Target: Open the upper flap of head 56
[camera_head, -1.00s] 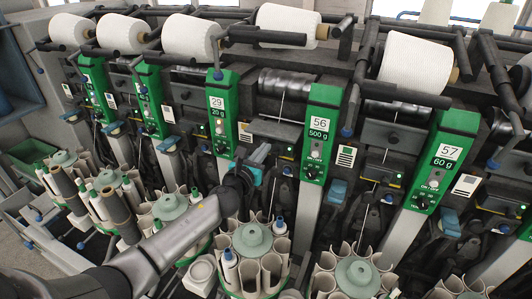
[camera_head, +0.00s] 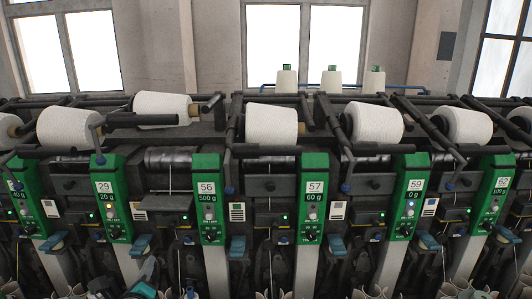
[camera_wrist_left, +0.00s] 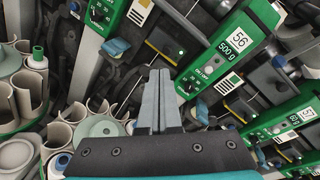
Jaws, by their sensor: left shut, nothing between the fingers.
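Head 56 has a green panel (camera_head: 208,200) marked "56 500 g", left of centre in the head view; its label also shows at upper right in the left wrist view (camera_wrist_left: 235,45). Left of this panel a bare dark drum (camera_head: 172,157) shows, with a grey plate (camera_head: 166,203) jutting out below it, like a flap folded down. The neighbouring sections have upright dark covers there. My left gripper (camera_head: 149,270) is at the bottom edge, below and left of panel 56. In the left wrist view its fingers (camera_wrist_left: 158,74) are together and empty, apart from the panel. My right gripper is out of view.
Panel 29 (camera_head: 111,198) stands to the left and panel 57 (camera_head: 313,200) to the right. White yarn cones (camera_head: 272,124) and dark bars run above the panels. In the left wrist view, cream tubes around a pale green hub (camera_wrist_left: 100,130) stand left of my gripper.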

